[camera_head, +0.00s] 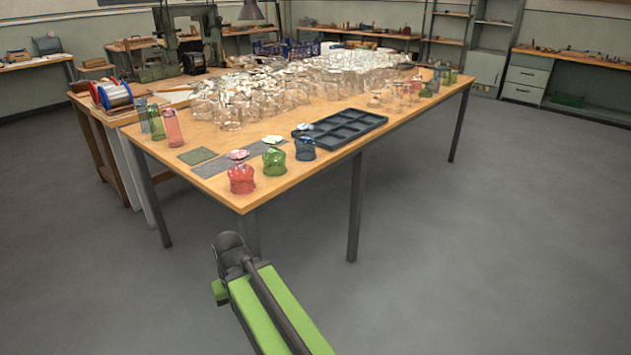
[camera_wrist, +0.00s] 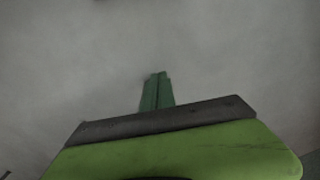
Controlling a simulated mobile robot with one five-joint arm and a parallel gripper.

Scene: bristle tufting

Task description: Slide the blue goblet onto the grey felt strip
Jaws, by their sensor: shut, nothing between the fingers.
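The blue goblet (camera_head: 305,149) stands on the wooden table near its front edge, in the head view. It is right of a green goblet (camera_head: 274,160) and a red goblet (camera_head: 242,178). The grey felt strip (camera_head: 213,170) lies flat on the table to the left, partly hidden behind the red goblet. The blue goblet stands apart from the strip's visible part. My gripper (camera_wrist: 157,77) shows in the wrist view with its green fingers together and empty, over bare grey floor. In the head view my arm is low, in front of the table, away from the goblets.
A dark compartment tray (camera_head: 342,128) lies behind the blue goblet. Tall coloured glasses (camera_head: 172,127) stand at the left edge, and many clear glasses (camera_head: 290,92) crowd the middle. The floor (camera_head: 450,250) at right is free.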

